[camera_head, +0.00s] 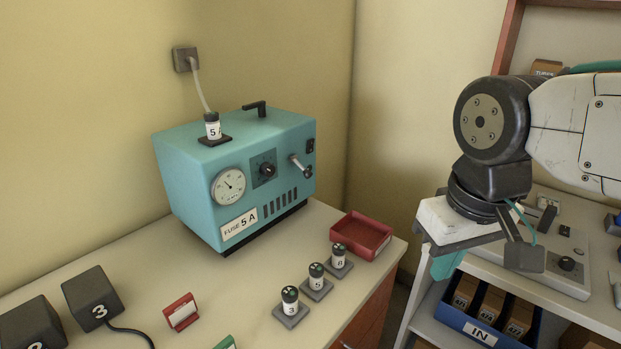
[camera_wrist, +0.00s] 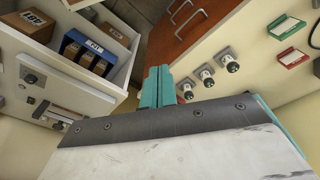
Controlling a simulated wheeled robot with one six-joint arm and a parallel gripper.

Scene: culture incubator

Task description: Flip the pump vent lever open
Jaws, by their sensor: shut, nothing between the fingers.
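The pump is a teal box (camera_head: 190,165) on the bench at the left in the head view, with a dial gauge, a black knob and a "FUSE 5 A" label. A short silver lever (camera_head: 299,163) sticks out at a slant on the right of its front face; it looks most like the vent lever. My gripper shows its teal fingers (camera_head: 446,264) well to the right of the pump, beyond the bench end. In the wrist view the fingers (camera_wrist: 158,88) are together and empty. The pump and lever are not in the wrist view.
Several fuses stand on the bench, one numbered 3 (camera_head: 290,300), near a red tray (camera_head: 358,238). Another fuse (camera_head: 212,125) sits on the pump. At right, a shelf unit holds a blue "IN" crate (camera_head: 480,331). The air between my gripper and the pump looks clear.

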